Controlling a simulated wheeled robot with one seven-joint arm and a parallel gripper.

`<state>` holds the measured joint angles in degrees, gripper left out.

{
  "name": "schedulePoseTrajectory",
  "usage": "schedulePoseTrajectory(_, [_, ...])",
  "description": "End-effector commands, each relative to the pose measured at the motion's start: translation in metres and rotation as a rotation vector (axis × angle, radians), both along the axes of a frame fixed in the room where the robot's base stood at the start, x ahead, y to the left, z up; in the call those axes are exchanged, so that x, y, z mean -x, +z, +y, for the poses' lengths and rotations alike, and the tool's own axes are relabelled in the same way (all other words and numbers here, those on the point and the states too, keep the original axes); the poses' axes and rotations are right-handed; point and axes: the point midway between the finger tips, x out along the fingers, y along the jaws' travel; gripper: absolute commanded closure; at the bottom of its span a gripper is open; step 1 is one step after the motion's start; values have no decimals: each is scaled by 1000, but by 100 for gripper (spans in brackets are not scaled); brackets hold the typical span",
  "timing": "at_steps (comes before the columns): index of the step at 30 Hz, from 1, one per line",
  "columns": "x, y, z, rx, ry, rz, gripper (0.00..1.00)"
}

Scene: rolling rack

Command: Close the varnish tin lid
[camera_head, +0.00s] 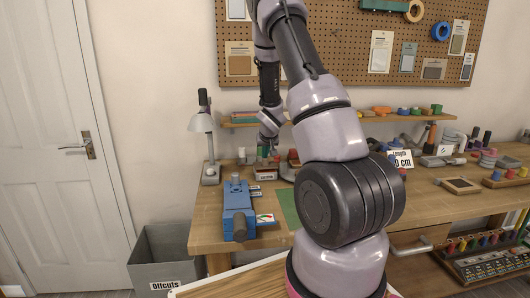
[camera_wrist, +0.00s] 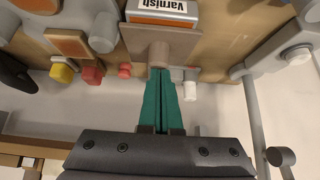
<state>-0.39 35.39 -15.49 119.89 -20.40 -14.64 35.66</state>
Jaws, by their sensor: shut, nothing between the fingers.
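The varnish tin (camera_wrist: 163,22) shows at the top of the wrist view, with a white "Varnish" label and an orange band. In the head view a small labelled box that looks like this tin (camera_head: 265,175) stands towards the back of the bench. A grey-brown plate with a round knob (camera_wrist: 160,52), apparently the lid, adjoins the tin; its exact angle is unclear. My gripper (camera_wrist: 160,72) is shut and empty, its green fingertips right at the knob. I cannot tell whether they touch. My arm hides part of the bench in the head view.
A lamp (camera_head: 203,125) stands left of the tin and a blue vise (camera_head: 237,208) sits nearer the front edge. Red (camera_wrist: 92,76) and yellow (camera_wrist: 62,72) pieces lie near the tin. A shelf (camera_head: 245,123) runs behind. A grey offcuts bin (camera_head: 165,255) stands on the floor.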

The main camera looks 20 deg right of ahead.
Motion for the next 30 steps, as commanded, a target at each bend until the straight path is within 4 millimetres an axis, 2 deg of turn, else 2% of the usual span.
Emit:
schedulePoseTrajectory(8, [11, -10, 1, 21, -3, -59, 100])
schedulePoseTrajectory(15, [10, -10, 1, 22, -2, -57, 100])
schedulePoseTrajectory(30, [10, 7, 2, 21, -3, -56, 100])
